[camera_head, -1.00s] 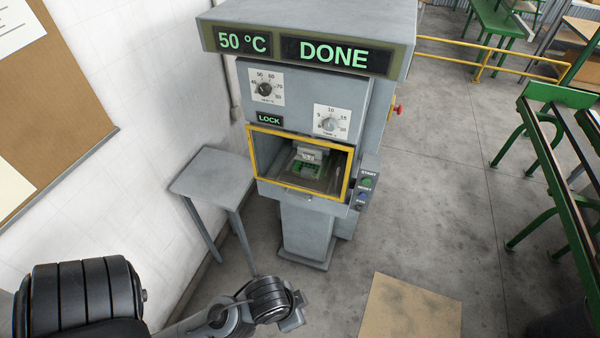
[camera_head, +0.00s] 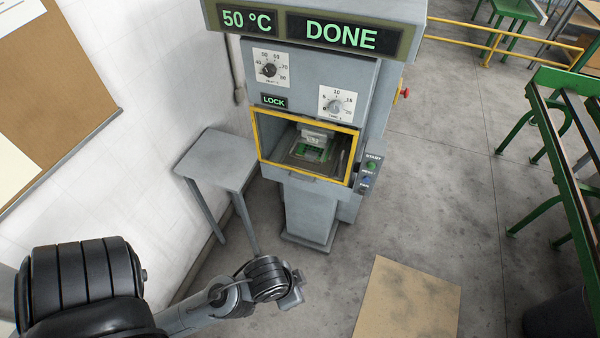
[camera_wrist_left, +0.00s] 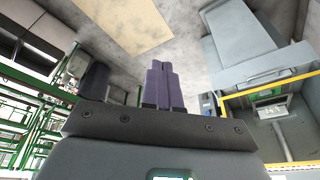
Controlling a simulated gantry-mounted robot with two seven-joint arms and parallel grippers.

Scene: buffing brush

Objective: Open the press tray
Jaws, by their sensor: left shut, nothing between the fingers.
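The grey press (camera_head: 312,90) stands ahead in the head view, with "50 °C" and "DONE" on its display and a lit "LOCK" sign. A yellow frame (camera_head: 258,140) surrounds its opening. The press tray (camera_head: 312,178) is in the lower part of the opening, with a green item (camera_head: 308,152) above it inside. In the left wrist view the yellow frame (camera_wrist_left: 284,148) and press are at the right. My left gripper (camera_wrist_left: 160,66) is shut and empty, apart from the press; in the head view its arm is at the lower left. My right gripper is not in view.
A small grey side table (camera_head: 216,160) stands left of the press by the white wall. Control buttons (camera_head: 369,178) are at the press's right. A tan board (camera_head: 408,305) lies on the floor in front. Green racks (camera_head: 560,150) stand at the right.

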